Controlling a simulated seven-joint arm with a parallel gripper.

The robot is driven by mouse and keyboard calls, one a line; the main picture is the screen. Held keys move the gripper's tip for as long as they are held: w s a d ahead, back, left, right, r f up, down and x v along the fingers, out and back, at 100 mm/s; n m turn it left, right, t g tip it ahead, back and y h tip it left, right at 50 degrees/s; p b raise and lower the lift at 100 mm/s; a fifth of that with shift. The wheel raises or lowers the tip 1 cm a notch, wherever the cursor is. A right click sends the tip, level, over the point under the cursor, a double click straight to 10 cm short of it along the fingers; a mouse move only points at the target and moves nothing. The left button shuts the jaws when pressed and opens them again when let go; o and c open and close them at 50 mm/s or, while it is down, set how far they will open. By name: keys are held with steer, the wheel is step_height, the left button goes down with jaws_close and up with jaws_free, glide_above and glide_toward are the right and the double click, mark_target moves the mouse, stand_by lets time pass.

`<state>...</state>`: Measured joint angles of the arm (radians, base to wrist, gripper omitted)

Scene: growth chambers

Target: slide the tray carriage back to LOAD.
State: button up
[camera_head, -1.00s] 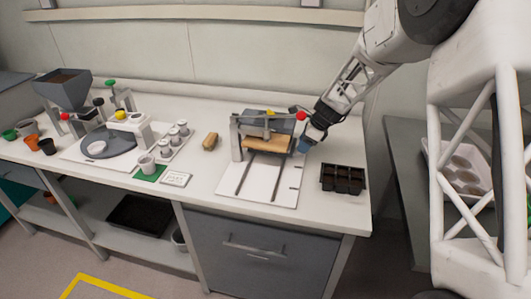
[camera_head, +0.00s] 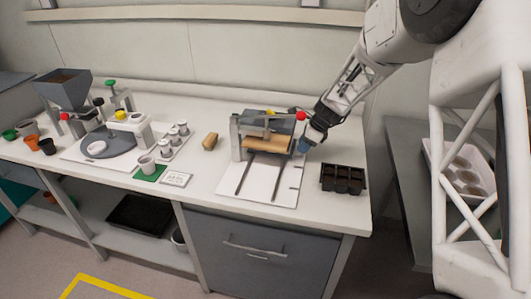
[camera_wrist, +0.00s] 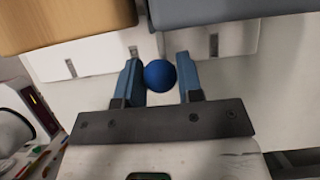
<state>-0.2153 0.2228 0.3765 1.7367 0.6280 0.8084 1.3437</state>
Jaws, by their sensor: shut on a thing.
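The tray carriage (camera_head: 265,145) is a wooden-topped plate under the grey press frame (camera_head: 236,139), at the back of a white base with two dark slots (camera_head: 247,178). Its wooden top (camera_wrist: 60,22) also shows at the upper left of the wrist view. My gripper (camera_head: 305,146) is at the carriage's right side. In the wrist view, my gripper (camera_wrist: 160,80) has its two blue fingers around a round blue knob (camera_wrist: 160,75), shut on it. How the knob joins the carriage is hidden. No LOAD label is readable.
A black cell tray (camera_head: 342,179) stands right of the base, near the bench edge. A wooden block (camera_head: 210,141) lies to the left. A red knob (camera_head: 301,116) sits on the press close to my gripper. The base's front is clear.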

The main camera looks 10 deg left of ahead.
glide_above(293, 202)
steer(key=o, duration=0.6)
stand_by(3.3)
steer(key=shift+o, duration=0.2)
steer(key=shift+r, duration=0.1)
step_height(293, 202, up, 8)
stand_by(0.9)
steer(key=shift+d, duration=0.1)
steer(key=s+d+r+n+t+h, duration=0.1)
steer(key=s+d+r+n, duration=0.2)
steer(key=s+d+n, duration=0.3)
steer(key=s+d+r+n+h, duration=0.2)
steer(key=s+d+r+n, duration=0.2)
steer(key=s+d, duration=0.6)
steer(key=s+d+r+n+t+h, duration=0.1)
steer(key=s+d+r+n+h, duration=0.1)
steer(key=s+d+r+n, duration=0.2)
steer(key=s+d+n, duration=0.3)
steer(key=s+d, duration=0.2)
steer(key=s, duration=0.1)
steer(key=shift+s+n+t, duration=0.3)
steer(key=shift+n, duration=0.1)
